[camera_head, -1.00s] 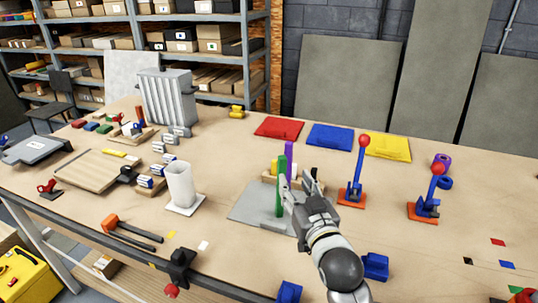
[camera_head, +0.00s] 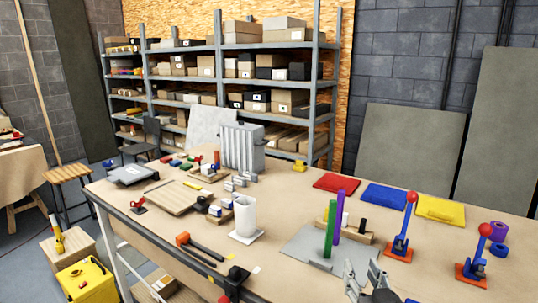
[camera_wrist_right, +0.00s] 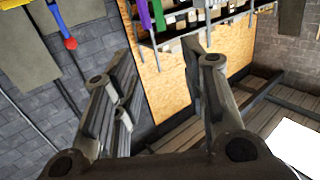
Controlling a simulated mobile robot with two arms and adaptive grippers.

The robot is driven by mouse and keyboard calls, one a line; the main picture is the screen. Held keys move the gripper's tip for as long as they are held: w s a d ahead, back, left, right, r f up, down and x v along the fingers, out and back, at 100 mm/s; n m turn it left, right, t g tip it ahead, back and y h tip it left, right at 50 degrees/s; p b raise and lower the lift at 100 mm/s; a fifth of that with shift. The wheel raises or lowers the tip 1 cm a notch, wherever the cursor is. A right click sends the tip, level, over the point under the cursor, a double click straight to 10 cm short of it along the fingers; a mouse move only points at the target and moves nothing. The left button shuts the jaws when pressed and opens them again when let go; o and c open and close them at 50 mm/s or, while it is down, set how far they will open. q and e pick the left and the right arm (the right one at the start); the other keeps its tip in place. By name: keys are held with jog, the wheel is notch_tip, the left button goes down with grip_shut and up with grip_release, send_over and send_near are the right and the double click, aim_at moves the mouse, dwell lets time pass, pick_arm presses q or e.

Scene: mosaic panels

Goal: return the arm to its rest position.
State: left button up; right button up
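My right gripper (camera_head: 362,270) is at the lower edge of the head view, over the front of the workbench. Its two fingers are apart. The right wrist view shows the fingers (camera_wrist_right: 158,52) spread wide with nothing held between them. A green bar (camera_head: 330,230) stands upright on a grey plate (camera_head: 298,247), to the left of the gripper and clear of it. A purple bar (camera_head: 337,208) stands just behind the green one. My left gripper is in neither view.
Two red-knobbed levers (camera_head: 403,225) (camera_head: 480,255) stand right of the gripper. A white cylinder (camera_head: 244,216) stands left of the plate. Red (camera_head: 337,184), blue (camera_head: 385,197) and yellow (camera_head: 440,209) panels lie behind. Shelves (camera_head: 218,75) stand beyond the bench (camera_head: 290,210).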

jog(key=s+f+n+g, duration=0.1)
jog(key=s+f+g, duration=0.6)
jog(key=s+f, duration=0.6)
jog(key=s+f+n+g, duration=0.1)
jog(key=s+f+g, duration=0.6)
jog(key=s+f, duration=0.6)
jog(key=s+f+g+b, duration=0.1)
jog(key=s+f, duration=0.1)
jog(key=f, duration=1.1)
jog(key=s+f+b, duration=0.1)
jog(key=s+f, duration=0.1)
jog(key=f, duration=1)
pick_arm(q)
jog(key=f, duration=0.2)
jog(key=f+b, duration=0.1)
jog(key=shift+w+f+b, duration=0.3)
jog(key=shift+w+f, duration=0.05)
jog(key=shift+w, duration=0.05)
pick_arm(e)
jog(key=s+d+f, duration=0.1)
jog(key=s+f, duration=0.7)
jog(key=f, duration=0.1)
jog(key=s+d+f+g, duration=0.1)
jog(key=s+d+f, duration=0.1)
jog(key=s+f, duration=0.6)
jog(key=shift+s+d+f, duration=0.25)
jog(key=shift+s+f, duration=0.15)
jog(key=shift+f, duration=0.45)
